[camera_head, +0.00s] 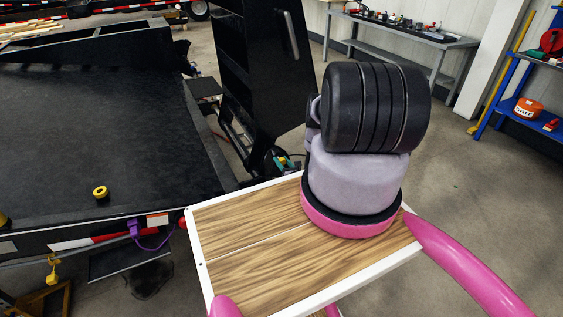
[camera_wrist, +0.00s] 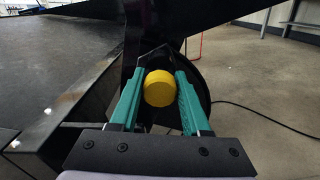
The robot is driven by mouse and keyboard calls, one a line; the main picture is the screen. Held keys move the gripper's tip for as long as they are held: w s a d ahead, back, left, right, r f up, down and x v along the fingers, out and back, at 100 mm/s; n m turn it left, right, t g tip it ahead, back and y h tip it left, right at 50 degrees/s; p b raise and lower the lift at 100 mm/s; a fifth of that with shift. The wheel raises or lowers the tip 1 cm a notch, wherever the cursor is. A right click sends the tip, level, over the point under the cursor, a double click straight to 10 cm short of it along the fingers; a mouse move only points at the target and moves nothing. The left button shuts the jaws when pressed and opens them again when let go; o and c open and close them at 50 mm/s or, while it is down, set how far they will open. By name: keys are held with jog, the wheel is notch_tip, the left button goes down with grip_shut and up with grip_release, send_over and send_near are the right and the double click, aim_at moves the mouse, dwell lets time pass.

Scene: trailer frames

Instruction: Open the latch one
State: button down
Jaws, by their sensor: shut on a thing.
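A round yellow knob (camera_wrist: 160,88), apparently the latch's handle, sits in front of the black upright ramp (camera_head: 262,70) beside the trailer. My gripper (camera_wrist: 160,90) has teal fingers on the left and right of the knob and is shut on it. In the head view my arm hides most of the gripper, and only a bit of teal shows near the foot of the ramp. The latch's pin and bracket cannot be made out.
The black trailer deck (camera_head: 90,110) fills the left, with a yellow ring (camera_head: 100,192) near its edge. A grey workbench (camera_head: 400,30) stands at the back and a blue shelf (camera_head: 525,95) at the right. The floor between is clear.

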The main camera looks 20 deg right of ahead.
jog(key=s, duration=0.4)
jog(key=shift+d, duration=0.1)
jog(key=shift+c, duration=1.9)
grip_release()
jog(key=s, duration=1)
jog(key=shift+s+d, duration=0.15)
jog(key=shift+s, duration=0.2)
